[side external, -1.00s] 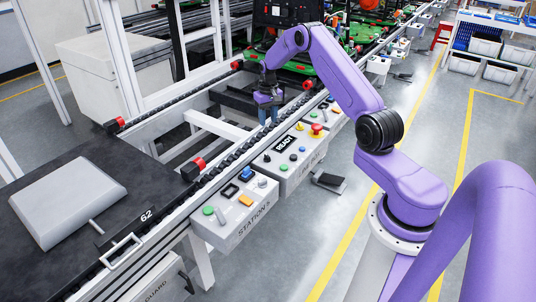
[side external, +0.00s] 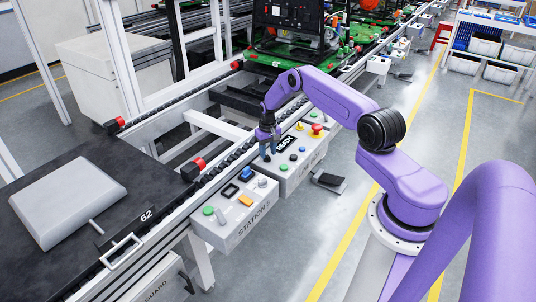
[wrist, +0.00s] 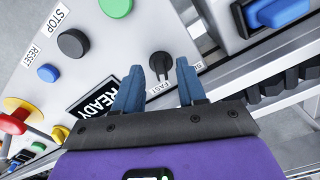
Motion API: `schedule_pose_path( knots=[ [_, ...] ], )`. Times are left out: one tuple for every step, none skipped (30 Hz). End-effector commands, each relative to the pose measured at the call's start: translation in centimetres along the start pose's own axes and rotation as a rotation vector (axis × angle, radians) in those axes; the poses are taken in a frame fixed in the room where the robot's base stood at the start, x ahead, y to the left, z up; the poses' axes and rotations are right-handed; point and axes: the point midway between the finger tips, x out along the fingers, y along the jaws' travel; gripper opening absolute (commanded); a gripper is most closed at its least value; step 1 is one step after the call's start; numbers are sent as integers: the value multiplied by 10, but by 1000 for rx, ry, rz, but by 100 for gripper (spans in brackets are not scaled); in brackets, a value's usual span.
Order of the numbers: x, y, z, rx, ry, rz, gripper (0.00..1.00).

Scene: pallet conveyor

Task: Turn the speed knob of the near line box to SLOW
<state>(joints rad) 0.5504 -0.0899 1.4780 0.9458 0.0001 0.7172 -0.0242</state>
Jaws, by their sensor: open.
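The near line box (side external: 297,165) is a light grey sloped panel beside the conveyor rail. In the wrist view, its black speed knob (wrist: 161,62) stands between my fingertips, with a narrow pointer end towards the word FAST. The second label is partly hidden by a finger. My gripper (wrist: 159,68) is open, with one blue finger on each side of the knob; I cannot tell whether either finger touches it. In the side view, my gripper (side external: 268,150) points down over the box's left end and hides most of the knob.
The box also carries a READY display (wrist: 93,95), a black button (wrist: 73,43), a green button (wrist: 116,6), a blue button (wrist: 48,73) and a red emergency stop (wrist: 14,121). The STATION box (side external: 232,218) stands close by. The conveyor rail (side external: 170,210) runs alongside.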

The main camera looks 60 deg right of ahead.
Motion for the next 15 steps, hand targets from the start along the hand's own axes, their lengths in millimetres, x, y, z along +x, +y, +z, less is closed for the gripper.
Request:
schedule_pose_path(
  knots=[
    [6, 0, 0, 0, -1, 0, 40],
    [8, 0, 0, 0, -1, 0, 40],
    [10, 0, 0, 0, -1, 0, 40],
    [12, 0, 0, 0, 0, 0, 40],
    [13, 0, 0, 0, 0, 0, 40],
    [15, 0, 0, 0, -1, 0, 40],
    [16, 0, 0, 0, -1, 0, 40],
    [16, 0, 0, 0, 0, 0, 40],
    [17, 0, 0, 0, 0, 0, 40],
    [17, 0, 0, 0, 0, 0, 40],
    [17, 0, 0, 0, 0, 0, 40],
    [17, 0, 0, 0, 0, 0, 40],
    [17, 0, 0, 0, 0, 0, 40],
    [17, 0, 0, 0, 0, 0, 40],
    [17, 0, 0, 0, 0, 0, 40]
  ],
)
